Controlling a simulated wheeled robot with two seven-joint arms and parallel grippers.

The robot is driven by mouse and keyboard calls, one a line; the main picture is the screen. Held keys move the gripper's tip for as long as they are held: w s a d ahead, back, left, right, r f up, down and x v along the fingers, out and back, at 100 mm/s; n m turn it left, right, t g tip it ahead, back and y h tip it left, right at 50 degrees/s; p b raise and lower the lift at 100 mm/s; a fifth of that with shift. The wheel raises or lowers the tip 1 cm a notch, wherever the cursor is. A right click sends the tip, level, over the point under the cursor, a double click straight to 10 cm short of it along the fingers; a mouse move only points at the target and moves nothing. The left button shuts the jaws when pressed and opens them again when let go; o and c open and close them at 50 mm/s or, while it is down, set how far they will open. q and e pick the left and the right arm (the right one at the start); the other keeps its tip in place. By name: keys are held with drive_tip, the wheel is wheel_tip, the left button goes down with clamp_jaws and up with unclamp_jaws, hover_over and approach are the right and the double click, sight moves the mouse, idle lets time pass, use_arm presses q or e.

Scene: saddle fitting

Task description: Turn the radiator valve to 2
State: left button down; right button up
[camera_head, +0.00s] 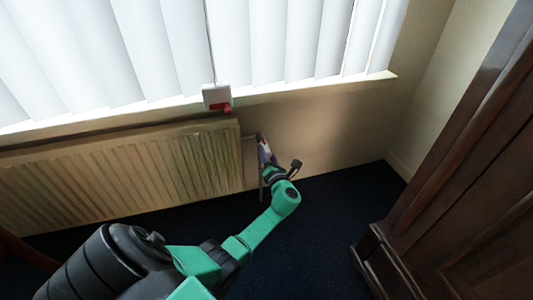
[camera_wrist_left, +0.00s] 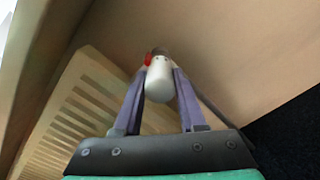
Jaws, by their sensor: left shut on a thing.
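The radiator valve (camera_wrist_left: 160,82) has a white rounded knob with a red part at its far end. In the left wrist view it sits between the two purple-grey fingers of my left gripper (camera_wrist_left: 160,88), which is shut on it. In the head view my left gripper (camera_head: 264,150) is at the right end of the radiator (camera_head: 120,172), and the valve is mostly hidden there. The valve's number marks cannot be read. My right gripper is not in view.
A white box with a red part (camera_head: 217,97) is at the window sill (camera_head: 320,84) above the radiator. A dark wooden cabinet (camera_head: 460,190) stands at the right. Dark carpet (camera_head: 315,215) between is clear.

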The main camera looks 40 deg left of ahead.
use_arm(q)
drive_tip(key=shift+c, duration=2.4)
unclamp_jaws()
drive_tip(key=p+v, duration=0.1)
drive_tip(key=v, duration=0.1)
drive_tip(key=p+v, duration=0.1)
drive_tip(key=v, duration=0.1)
drive_tip(key=p+v, duration=0.1)
drive_tip(key=v, duration=0.1)
drive_tip(key=shift+s+d+r, duration=0.2)
drive_tip(key=shift+r, duration=0.05)
drive_tip(key=p, duration=0.2)
approach(268, 155)
drive_tip(key=v, duration=0.3)
drive_tip(key=shift+a+f, duration=0.1)
drive_tip(key=shift+f, duration=0.15)
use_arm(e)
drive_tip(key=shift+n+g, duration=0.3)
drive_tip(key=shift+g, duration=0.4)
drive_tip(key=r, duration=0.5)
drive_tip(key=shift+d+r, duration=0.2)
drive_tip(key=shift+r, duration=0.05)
